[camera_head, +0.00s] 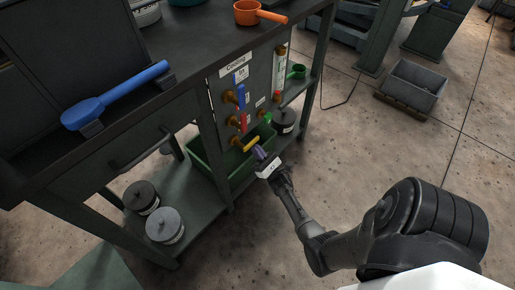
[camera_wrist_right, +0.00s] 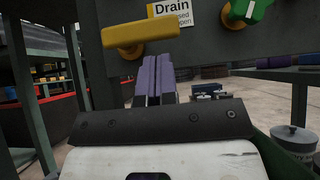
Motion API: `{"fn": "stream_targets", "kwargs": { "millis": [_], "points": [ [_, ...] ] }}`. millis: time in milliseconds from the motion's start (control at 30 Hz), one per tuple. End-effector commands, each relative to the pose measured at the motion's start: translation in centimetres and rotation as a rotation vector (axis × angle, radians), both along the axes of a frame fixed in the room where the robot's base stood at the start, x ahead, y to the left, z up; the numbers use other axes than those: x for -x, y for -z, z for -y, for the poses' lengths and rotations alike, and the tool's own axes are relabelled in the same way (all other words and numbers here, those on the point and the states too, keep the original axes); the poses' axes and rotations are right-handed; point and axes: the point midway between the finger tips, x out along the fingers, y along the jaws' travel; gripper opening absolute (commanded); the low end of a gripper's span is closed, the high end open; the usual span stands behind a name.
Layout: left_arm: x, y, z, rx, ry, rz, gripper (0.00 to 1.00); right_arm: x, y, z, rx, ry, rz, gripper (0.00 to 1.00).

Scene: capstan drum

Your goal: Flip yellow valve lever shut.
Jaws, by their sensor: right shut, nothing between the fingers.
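The yellow valve lever (camera_head: 250,144) is the lowest lever on the grey panel of the workbench. In the right wrist view the yellow lever (camera_wrist_right: 138,33) lies roughly level, left of and below a "Drain" sign (camera_wrist_right: 172,12). My right gripper (camera_head: 259,153) has its purple fingers pressed together, just by the lever's free end. In the right wrist view the shut fingers (camera_wrist_right: 156,72) point up at the lever's right half. I cannot tell whether they touch it. My left gripper is not in view.
A blue lever (camera_head: 240,96) and a red lever (camera_head: 243,123) sit above the yellow one. A green valve handle (camera_wrist_right: 250,9) is to its right. A green bin (camera_head: 205,170) stands on the shelf below. Open floor (camera_head: 370,140) lies right of the bench.

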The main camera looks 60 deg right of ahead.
Motion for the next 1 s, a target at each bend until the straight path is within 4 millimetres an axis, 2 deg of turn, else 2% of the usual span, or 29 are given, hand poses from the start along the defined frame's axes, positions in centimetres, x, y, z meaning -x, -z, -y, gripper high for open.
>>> {"fn": "stream_targets", "kwargs": {
  "millis": [267, 1000],
  "points": [
    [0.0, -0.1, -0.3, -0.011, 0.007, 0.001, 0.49, 0.0, -1.2, 0.0, 0.0, 0.0, 0.0, 0.0],
    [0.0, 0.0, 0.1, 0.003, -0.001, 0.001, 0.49, 0.1, -1.5, 0.2, -0.001, 0.0, 0.001, 0.0]
  ]
}}
